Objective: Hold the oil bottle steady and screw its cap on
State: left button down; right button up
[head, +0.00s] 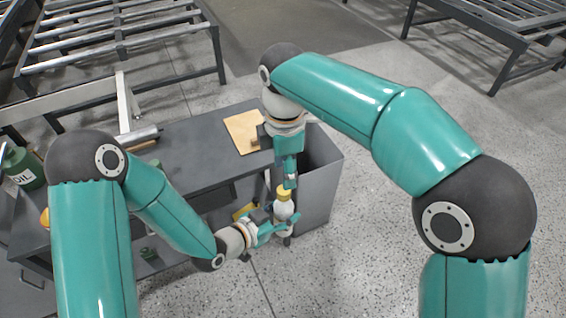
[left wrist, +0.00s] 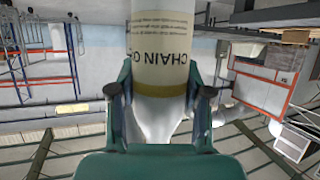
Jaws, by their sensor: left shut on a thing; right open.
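The oil bottle (head: 283,211) is small and white and stands upright in the air in front of the bench. My left gripper (head: 284,230) is shut around its lower part. In the left wrist view the bottle (left wrist: 160,60) appears upside down, with a cream label reading "CHAIN O", between the two fingers of my left gripper (left wrist: 160,105). A yellow cap (head: 283,191) sits at the top of the bottle; whether it is threaded cannot be told. My right gripper (head: 289,184) is open, pointing down right at the cap, its fingertips partly hidden.
A dark grey bench (head: 195,150) lies behind, with a tan board (head: 243,132) on it. A grey open bin (head: 318,185) stands close behind the bottle. A green oil can (head: 22,168) is at the far left. The floor at right is clear.

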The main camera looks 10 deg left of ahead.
jog(key=shift+r+n, duration=0.2)
jog(key=shift+n, duration=0.7)
jog(key=shift+a+r, duration=0.1)
jog(key=shift+r, duration=0.2)
jog(key=shift+f, duration=0.15)
send_over(282, 210)
jog(key=w, duration=0.2)
jog(key=shift+f, duration=3.9)
